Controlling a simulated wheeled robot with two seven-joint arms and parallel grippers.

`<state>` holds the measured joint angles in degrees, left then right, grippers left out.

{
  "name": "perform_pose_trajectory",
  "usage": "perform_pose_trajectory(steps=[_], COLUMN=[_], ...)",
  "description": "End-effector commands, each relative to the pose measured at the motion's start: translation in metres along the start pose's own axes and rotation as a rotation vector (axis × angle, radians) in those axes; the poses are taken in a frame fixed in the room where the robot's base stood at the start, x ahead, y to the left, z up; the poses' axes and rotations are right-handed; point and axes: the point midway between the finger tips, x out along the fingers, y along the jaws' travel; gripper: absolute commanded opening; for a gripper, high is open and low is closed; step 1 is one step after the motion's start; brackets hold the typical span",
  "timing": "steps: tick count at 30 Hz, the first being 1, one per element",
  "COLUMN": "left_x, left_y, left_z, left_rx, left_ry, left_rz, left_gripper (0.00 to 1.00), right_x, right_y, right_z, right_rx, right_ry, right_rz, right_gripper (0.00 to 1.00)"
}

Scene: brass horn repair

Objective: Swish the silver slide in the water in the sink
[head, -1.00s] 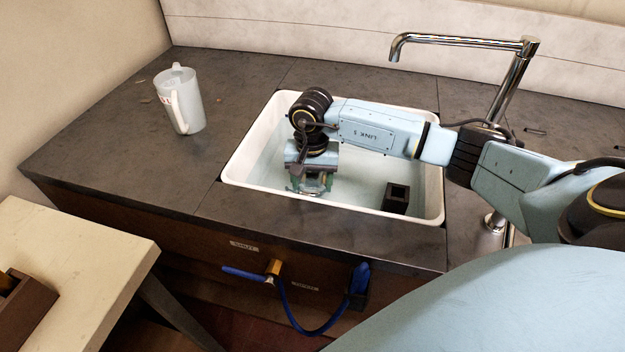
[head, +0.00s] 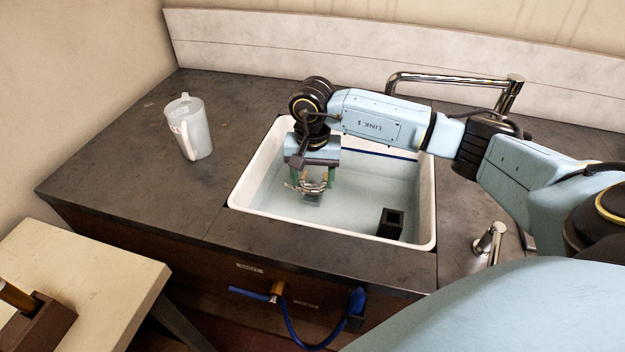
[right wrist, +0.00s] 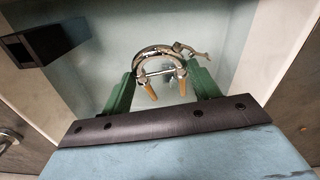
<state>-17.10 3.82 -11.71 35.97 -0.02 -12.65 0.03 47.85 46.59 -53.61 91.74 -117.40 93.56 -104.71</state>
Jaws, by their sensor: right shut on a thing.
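The silver slide (head: 314,187) is a small bent tube hanging over the water in the white sink (head: 236,190). In the right wrist view the slide (right wrist: 158,53) shows a shiny U-shaped bow, a cross brace and two tan tube ends. My right gripper (head: 313,180) points down inside the sink outline, its green fingers shut on the slide from both sides; they also show in the right wrist view (right wrist: 163,82). Pale water (head: 360,190) fills the sink. I cannot tell whether the slide touches the water. My left gripper is not in view.
A black open box (head: 390,224) stands in the sink's front right corner. A chrome faucet (head: 455,78) is behind my right arm. A white jug (head: 190,127) stands on the dark counter (head: 120,150) at left. A pale table (head: 90,275) is at front left.

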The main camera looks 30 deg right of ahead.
Motion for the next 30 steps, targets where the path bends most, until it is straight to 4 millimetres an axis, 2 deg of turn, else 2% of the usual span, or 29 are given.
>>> perform_pose_trajectory(steps=[1, 11, 21, 30], left_x=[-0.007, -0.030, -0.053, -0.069], left_y=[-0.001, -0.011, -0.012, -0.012], left_z=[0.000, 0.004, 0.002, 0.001], left_rx=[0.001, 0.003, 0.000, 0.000], left_ry=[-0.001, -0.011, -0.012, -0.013], left_rz=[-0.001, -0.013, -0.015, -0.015], left_gripper=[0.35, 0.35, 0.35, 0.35], right_x=[-0.010, -0.050, -0.090, -0.119], right_y=[0.000, 0.000, 0.000, 0.000], right_z=[-0.001, 0.000, -0.001, 0.000], right_rx=[0.000, 0.000, 0.000, 0.000], right_ry=[0.002, 0.002, 0.002, 0.001], right_rz=[0.000, -0.002, -0.001, 0.000], right_gripper=[0.37, 0.37, 0.37, 0.37])
